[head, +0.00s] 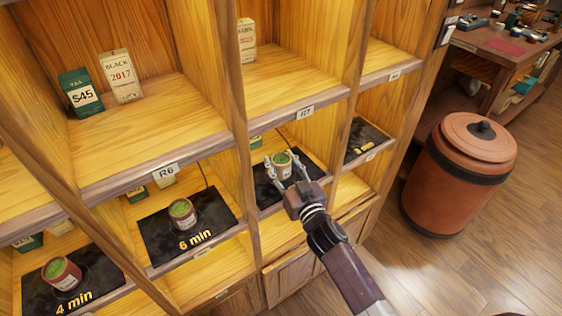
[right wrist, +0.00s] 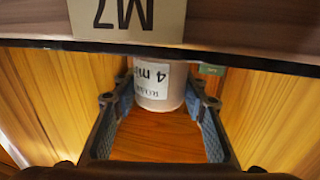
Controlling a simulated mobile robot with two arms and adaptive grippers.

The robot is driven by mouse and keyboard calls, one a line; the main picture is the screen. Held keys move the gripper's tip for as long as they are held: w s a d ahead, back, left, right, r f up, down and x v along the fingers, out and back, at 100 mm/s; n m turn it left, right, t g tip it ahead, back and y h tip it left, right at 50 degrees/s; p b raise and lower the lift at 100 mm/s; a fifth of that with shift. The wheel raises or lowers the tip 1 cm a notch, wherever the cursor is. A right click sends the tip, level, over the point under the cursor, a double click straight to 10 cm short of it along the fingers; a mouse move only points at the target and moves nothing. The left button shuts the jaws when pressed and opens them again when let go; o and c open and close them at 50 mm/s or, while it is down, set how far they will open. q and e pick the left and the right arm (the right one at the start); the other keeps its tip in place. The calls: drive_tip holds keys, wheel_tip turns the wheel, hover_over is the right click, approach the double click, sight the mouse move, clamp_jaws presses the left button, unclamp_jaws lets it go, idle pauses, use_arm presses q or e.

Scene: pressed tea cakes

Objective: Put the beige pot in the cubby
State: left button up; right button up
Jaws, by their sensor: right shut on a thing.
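The beige pot (head: 282,166) has a green top and a pale label. It is in the lower cubby under the R7 tag, over a dark mat (head: 265,193). I cannot tell whether it touches the mat. My right gripper (head: 281,169) has its fingers on either side of the pot and is shut on it. In the right wrist view the pot (right wrist: 152,88) is between the fingertips, its upper part cut off by the shelf edge (right wrist: 240,48). My left gripper is not in view.
Red-brown pots stand on the "6 min" mat (head: 155,245) and the "4 min" mat (head: 30,293) to the left. Wooden dividers (head: 242,185) flank the cubby. Another dark mat (head: 365,135) on the right is bare. A large lidded terracotta bin (head: 450,185) stands on the floor.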

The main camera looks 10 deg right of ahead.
drive_tip(key=o, duration=1.3)
drive_tip(key=shift+r, duration=0.1)
drive_tip(key=shift+r+p, duration=0.3)
drive_tip(key=shift+p, duration=0.05)
drive_tip(key=shift+r+p, duration=0.4)
drive_tip(key=shift+r, duration=0.1)
drive_tip(key=s, duration=0.4)
drive_tip(key=s+d+p, duration=0.1)
drive_tip(key=s, duration=0.3)
drive_tip(key=s+d+p, duration=0.1)
drive_tip(key=s, duration=0.2)
drive_tip(key=shift+s+d+f, duration=0.15)
drive_tip(key=shift+s+f, duration=0.15)
drive_tip(key=shift+s, duration=0.1)
